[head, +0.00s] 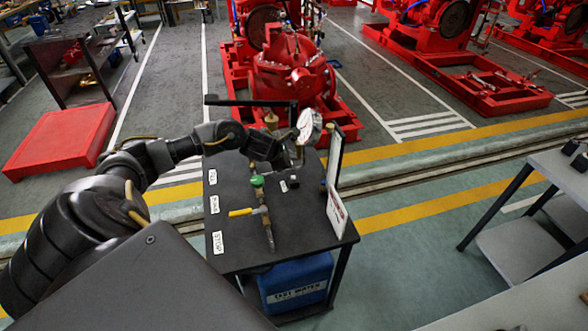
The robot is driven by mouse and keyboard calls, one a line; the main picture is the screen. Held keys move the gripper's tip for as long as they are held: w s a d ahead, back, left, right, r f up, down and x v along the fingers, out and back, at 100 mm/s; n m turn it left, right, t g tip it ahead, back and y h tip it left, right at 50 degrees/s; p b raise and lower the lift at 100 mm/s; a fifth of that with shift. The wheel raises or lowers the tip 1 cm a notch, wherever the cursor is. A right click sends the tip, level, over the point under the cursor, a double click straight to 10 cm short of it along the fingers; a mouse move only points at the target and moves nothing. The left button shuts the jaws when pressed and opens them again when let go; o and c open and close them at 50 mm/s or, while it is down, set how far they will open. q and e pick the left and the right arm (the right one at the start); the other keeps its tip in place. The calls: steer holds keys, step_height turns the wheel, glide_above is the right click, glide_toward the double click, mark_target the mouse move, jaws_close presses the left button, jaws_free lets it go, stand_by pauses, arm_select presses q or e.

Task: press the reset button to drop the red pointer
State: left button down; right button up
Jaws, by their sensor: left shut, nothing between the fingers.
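A round gauge with a white face (309,126) stands above the dark test bench (233,245), seen at a slant. Its red pointer and reset button are too small or hidden to make out. My left arm reaches in from the left over the bench. My left gripper (296,152) is shut and empty, just below and left of the gauge. I cannot tell whether it touches the gauge. My right gripper is not in view.
The bench carries brass pipework with a green valve handle (257,181) and a yellow lever (241,212). An upright panel (335,160) stands at its right edge. A blue water container (296,284) sits underneath. Red pumpsets (292,70) stand behind. A grey table (562,165) is at right.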

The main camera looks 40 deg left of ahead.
arm_select(q)
steer(key=b, duration=0.4)
glide_above(291, 181)
step_height(291, 181, down, 6)
steer(key=shift+a+r, duration=0.15)
steer(key=shift+r, duration=0.1)
steer(key=shift+f+b, duration=0.45)
stand_by(1.1)
steer(key=shift+w+f+b, duration=0.1)
steer(key=shift+f+b, duration=0.35)
steer(key=shift+b, duration=0.2)
steer(key=shift+f+b, duration=0.5)
steer(key=shift+b, duration=0.15)
stand_by(0.6)
steer(key=shift+r, duration=0.15)
steer(key=shift+r+p, duration=0.6)
steer(key=shift+r, duration=0.2)
